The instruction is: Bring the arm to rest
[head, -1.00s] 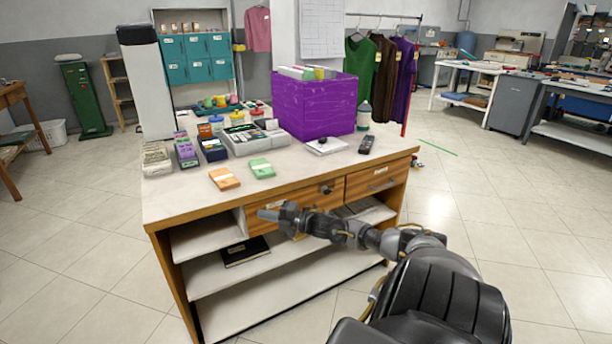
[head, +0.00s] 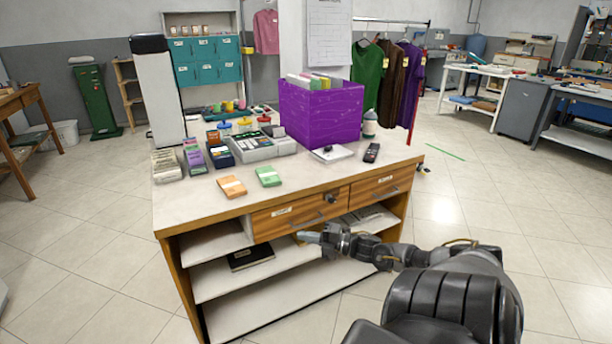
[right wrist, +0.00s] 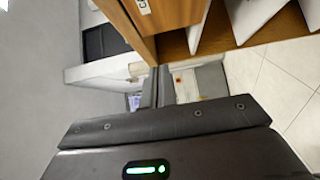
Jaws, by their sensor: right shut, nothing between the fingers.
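My right arm reaches in from the lower right in the head view. Its gripper (head: 308,237) is shut and empty, in front of the wooden counter (head: 170,240), just below the drawer fronts near the open shelves. In the right wrist view the two dark fingers (right wrist: 157,88) are together, with the wooden drawer front (right wrist: 175,14) above them. Whether the fingertips touch the counter cannot be told. My left gripper is not in view.
A black folder (head: 251,257) lies on a shelf. Open tiled floor (head: 545,230) is at the right.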

